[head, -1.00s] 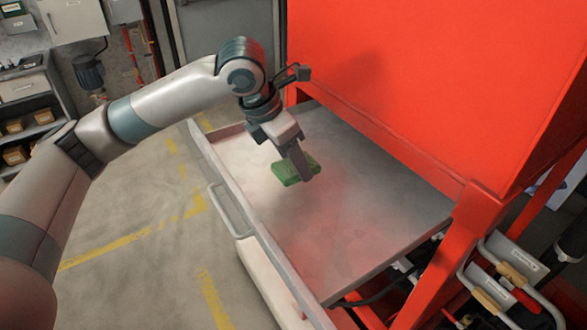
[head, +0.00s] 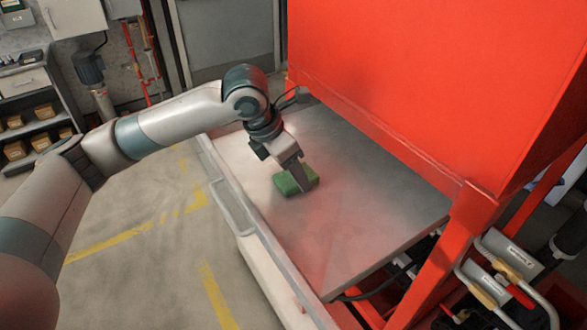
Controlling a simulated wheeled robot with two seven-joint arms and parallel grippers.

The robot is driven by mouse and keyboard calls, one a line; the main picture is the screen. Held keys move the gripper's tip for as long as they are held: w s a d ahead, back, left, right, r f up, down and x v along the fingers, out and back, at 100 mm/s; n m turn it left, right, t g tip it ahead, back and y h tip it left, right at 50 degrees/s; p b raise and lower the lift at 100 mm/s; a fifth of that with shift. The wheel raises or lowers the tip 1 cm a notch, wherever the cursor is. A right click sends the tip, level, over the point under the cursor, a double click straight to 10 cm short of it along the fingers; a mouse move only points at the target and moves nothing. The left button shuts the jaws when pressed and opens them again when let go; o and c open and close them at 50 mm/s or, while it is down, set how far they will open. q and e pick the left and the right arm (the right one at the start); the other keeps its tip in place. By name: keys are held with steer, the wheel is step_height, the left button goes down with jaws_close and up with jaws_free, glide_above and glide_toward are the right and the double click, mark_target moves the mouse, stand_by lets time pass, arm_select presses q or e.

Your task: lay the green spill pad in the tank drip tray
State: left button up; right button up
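The green spill pad (head: 288,184) is a small green block in the head view, over the left part of the drip tray. The drip tray (head: 360,240) is a wide, shallow grey metal tray with a raised rim, under the red tank. My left gripper (head: 299,183) points down and is shut on the pad, one finger showing in front of it. The pad is at or very near the tray floor; I cannot tell whether it touches. My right gripper is out of view.
The red tank (head: 420,80) overhangs the tray's far side, and a red leg (head: 445,255) stands at its right corner. A handle (head: 233,210) sits on the tray's left side. Shelves (head: 35,120) with small boxes stand at the back left. Most of the tray floor is bare.

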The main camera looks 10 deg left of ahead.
arm_select(q)
steer(key=o, duration=1)
steer(key=shift+f, duration=0.1)
steer(key=shift+b+v, duration=1.1)
steer(key=shift+v, duration=5)
